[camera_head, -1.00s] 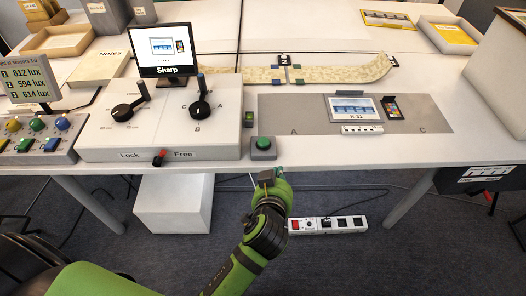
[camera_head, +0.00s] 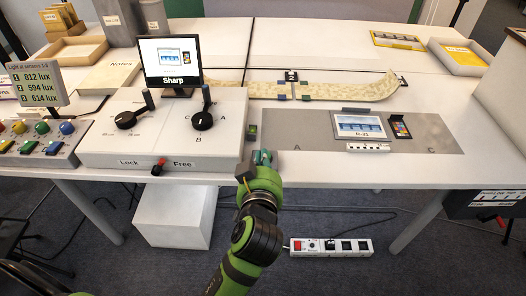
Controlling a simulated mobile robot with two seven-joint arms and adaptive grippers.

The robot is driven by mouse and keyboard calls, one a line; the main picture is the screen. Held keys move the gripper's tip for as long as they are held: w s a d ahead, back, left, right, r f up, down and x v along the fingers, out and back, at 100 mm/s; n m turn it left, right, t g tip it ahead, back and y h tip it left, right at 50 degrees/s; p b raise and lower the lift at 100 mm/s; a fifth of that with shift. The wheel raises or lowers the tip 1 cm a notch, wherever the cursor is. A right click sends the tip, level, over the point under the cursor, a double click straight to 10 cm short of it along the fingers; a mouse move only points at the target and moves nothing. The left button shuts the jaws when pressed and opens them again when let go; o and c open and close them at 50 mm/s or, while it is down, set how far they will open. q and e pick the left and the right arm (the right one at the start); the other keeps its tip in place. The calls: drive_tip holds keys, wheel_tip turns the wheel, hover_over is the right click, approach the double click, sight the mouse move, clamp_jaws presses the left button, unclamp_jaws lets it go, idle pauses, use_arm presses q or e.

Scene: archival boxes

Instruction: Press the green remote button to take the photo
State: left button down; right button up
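The green remote button (camera_head: 265,156) is at the front edge of the white table, right of the big control box. It is mostly hidden behind my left gripper (camera_head: 257,168). The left gripper comes up from below and overlaps the button in the view; I cannot tell whether it touches it. Its fingers are too foreshortened to tell if they are open or shut. The monitor (camera_head: 173,60) shows a picture of the framed photo and colour card, with "Sharp" below. The photo marked R-21 (camera_head: 360,125) lies on the grey mat (camera_head: 290,142). My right gripper is not in view.
The control box (camera_head: 150,150) with two black dials and a red Lock/Free lever stands left of the button. A panel of coloured buttons (camera_head: 38,140) is at far left. A patterned strip (camera_head: 350,92) lies behind the mat. A power strip (camera_head: 330,247) is on the floor.

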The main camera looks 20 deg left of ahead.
use_arm(q)
drive_tip(key=x, duration=0.7)
drive_tip(key=shift+w+a, duration=0.1)
drive_tip(key=shift+w, duration=0.2)
wheel_tip(320, 180, down, 3)
drive_tip(key=shift+r, duration=0.1)
drive_tip(key=shift+f, duration=0.7)
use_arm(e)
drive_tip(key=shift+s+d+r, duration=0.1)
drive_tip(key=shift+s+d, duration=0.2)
use_arm(q)
drive_tip(key=shift+s, duration=0.1)
